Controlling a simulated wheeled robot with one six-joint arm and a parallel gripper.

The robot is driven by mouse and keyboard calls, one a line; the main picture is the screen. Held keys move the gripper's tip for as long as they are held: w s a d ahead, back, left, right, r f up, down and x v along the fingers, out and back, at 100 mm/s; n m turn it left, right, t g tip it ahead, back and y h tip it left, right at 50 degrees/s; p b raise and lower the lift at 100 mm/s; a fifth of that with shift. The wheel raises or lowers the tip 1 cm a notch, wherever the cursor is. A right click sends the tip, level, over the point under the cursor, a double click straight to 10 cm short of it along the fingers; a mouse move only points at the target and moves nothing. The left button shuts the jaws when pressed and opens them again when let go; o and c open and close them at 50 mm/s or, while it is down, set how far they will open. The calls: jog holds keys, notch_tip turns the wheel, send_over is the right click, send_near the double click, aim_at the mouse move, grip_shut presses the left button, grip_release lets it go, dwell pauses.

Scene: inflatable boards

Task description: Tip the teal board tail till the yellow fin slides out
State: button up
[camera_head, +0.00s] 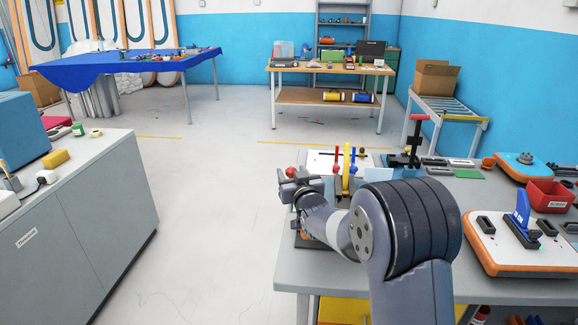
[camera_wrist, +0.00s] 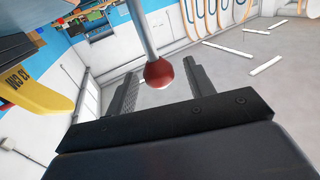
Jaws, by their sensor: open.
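My gripper (camera_head: 297,185) is open at the left end of the grey bench. In the wrist view, a red ball knob (camera_wrist: 158,74) on a grey rod lies between the fingers of the gripper (camera_wrist: 160,88); I cannot tell whether they touch it. The knob (camera_head: 291,172) also shows in the head view. A yellow upright piece (camera_head: 346,166), likely the yellow fin, stands behind my arm between red and blue pieces. A yellow part with black print (camera_wrist: 35,97) shows at the wrist view's left. A teal-topped board (camera_head: 524,164) with orange edge lies at the bench's far right.
A white and orange board (camera_head: 510,257) with a blue fin (camera_head: 522,208) lies at the right, near a red bin (camera_head: 550,194). A black clamp with a red handle (camera_head: 414,130) stands behind my arm. Open floor (camera_head: 215,220) lies left of the bench.

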jog(key=shift+p+x, duration=0.3)
jog(key=shift+x, duration=1.4)
grip_shut()
jog(key=shift+f, duration=0.1)
